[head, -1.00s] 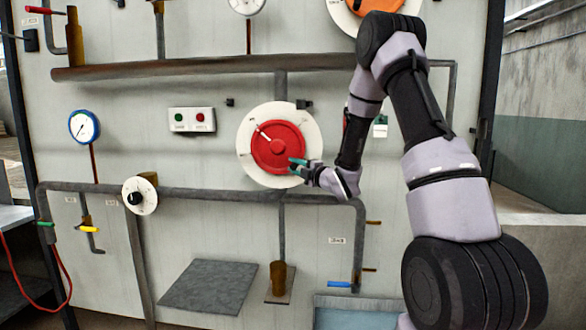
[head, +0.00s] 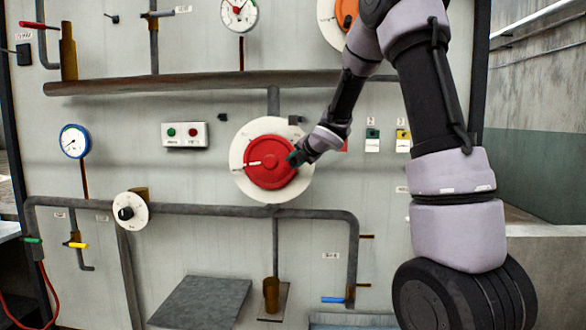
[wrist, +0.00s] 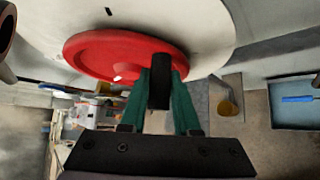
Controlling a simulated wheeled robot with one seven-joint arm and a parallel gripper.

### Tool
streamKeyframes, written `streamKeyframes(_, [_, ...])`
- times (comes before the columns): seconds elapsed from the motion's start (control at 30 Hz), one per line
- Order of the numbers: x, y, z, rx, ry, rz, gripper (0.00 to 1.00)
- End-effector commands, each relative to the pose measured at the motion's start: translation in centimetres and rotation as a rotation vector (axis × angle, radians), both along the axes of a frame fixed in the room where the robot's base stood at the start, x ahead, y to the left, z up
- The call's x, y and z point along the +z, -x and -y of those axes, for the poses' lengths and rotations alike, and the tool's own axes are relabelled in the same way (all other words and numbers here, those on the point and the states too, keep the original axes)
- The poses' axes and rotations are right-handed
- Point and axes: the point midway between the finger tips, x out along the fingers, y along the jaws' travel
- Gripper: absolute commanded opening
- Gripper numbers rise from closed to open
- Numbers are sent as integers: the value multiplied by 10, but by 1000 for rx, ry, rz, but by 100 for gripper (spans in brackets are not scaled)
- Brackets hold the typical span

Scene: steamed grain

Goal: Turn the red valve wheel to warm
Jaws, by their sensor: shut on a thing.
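The red valve wheel (head: 280,174) sits on a round white dial plate (head: 240,184) in the middle of the wall panel. Its white pointer line (head: 254,163) points left, slightly downward. The marks on the plate are too small to read. My gripper (head: 293,158) is at the wheel's right rim, with its green fingers shut there. In the wrist view the red wheel (wrist: 110,52) is just beyond my gripper (wrist: 160,75). A dark piece shows between the fingers, and the exact grip on the rim is partly hidden.
A box with green and red buttons (head: 185,135) is left of the wheel. A thick pipe (head: 170,84) runs above and a thinner pipe (head: 200,209) below. A white dial with a black knob (head: 131,210) is at lower left. Switches (head: 372,141) are right of my forearm.

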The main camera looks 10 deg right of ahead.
Motion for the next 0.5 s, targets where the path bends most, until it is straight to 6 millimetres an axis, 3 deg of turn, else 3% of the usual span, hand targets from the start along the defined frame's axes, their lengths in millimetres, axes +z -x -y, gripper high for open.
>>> streamKeyframes(0.5, [14,-1,-5,4,-3,5,0])
